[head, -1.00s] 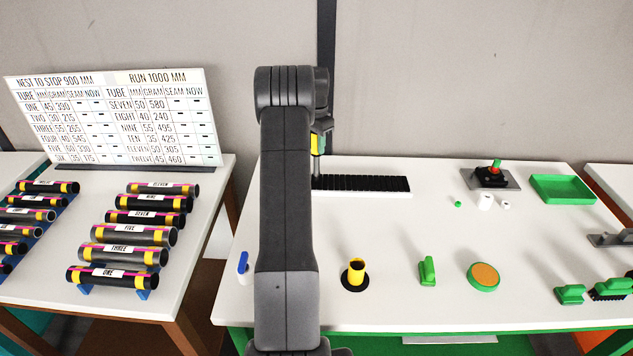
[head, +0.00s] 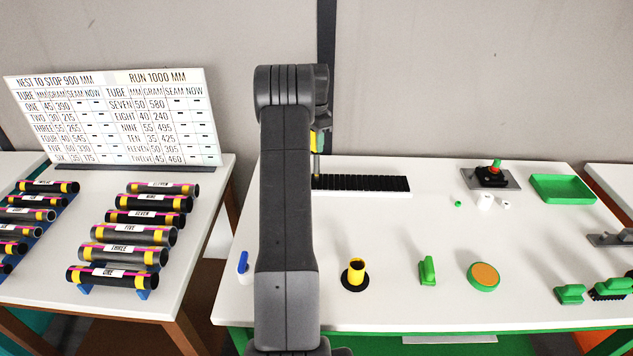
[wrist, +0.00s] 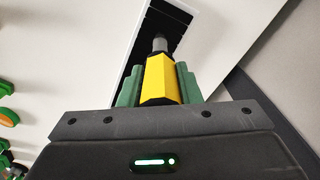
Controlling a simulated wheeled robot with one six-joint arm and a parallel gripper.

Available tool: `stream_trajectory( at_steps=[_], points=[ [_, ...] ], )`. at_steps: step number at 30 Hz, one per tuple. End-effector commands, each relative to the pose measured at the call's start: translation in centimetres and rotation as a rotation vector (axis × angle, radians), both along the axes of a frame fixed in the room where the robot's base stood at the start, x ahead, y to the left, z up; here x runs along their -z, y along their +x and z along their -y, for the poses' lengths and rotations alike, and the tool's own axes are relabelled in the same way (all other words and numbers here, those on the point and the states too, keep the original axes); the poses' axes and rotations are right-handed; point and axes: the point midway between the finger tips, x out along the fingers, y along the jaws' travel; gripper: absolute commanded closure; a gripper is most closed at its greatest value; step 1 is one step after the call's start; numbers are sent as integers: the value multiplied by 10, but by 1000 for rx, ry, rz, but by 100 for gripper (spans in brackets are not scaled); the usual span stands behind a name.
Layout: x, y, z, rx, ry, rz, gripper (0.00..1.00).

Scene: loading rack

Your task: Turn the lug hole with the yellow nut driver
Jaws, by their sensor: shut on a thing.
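The yellow nut driver (wrist: 160,82) is between the green fingers of my gripper (wrist: 158,72), which is shut on it. Its grey shaft points away from the gripper toward the black slatted strip in the wrist view (wrist: 166,18). In the head view a sliver of the driver (head: 313,140) shows beside my arm. Its shaft reaches down by the left end of the black strip (head: 362,184). My arm hides most of the gripper there. I cannot make out the lug hole, nor whether the driver's tip touches or sits in anything.
A yellow cup in a black ring (head: 356,272), a green block (head: 427,270) and a green-rimmed orange disc (head: 484,277) stand toward the front of the white table (head: 400,225). A green tray (head: 562,188) is at back right. Labelled tubes (head: 128,257) lie on the left table.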

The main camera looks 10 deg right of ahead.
Motion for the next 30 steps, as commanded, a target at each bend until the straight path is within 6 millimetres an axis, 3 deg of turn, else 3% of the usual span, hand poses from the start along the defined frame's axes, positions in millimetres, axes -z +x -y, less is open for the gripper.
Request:
stream_trajectory(
  at_steps=[8,30],
  points=[
    [-4,0,0,-70,0,0,91],
    [-4,0,1,-896,0,0,91]
  ],
)
